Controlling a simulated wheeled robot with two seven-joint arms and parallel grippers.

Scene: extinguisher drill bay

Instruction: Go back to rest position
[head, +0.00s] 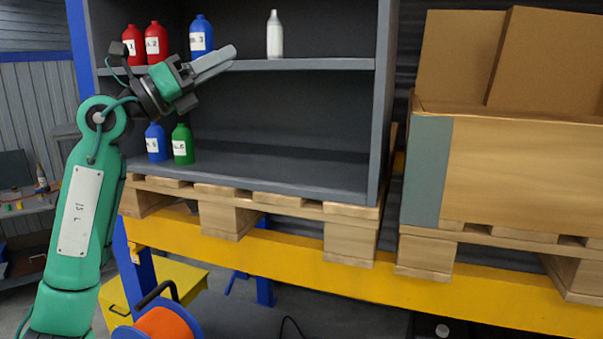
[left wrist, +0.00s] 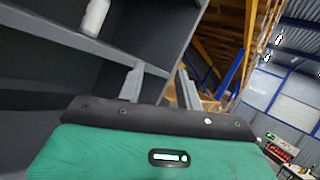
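My left gripper (head: 231,57) is raised in front of the grey shelf unit (head: 290,65), at about the height of its middle board. It points to the right and slightly up. In the left wrist view its two fingers (left wrist: 160,72) stand apart with nothing between them. A white bottle (head: 275,36) stands on the upper shelf, to the right of the fingertips; it also shows in the left wrist view (left wrist: 95,17). My right gripper is in neither view.
Two red bottles (head: 156,43) and a blue one (head: 201,36) stand on the upper shelf. A blue bottle (head: 156,142) and a green one (head: 182,145) stand below. A large box (head: 520,175) is at right. A yellow beam (head: 300,266) runs below the pallets.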

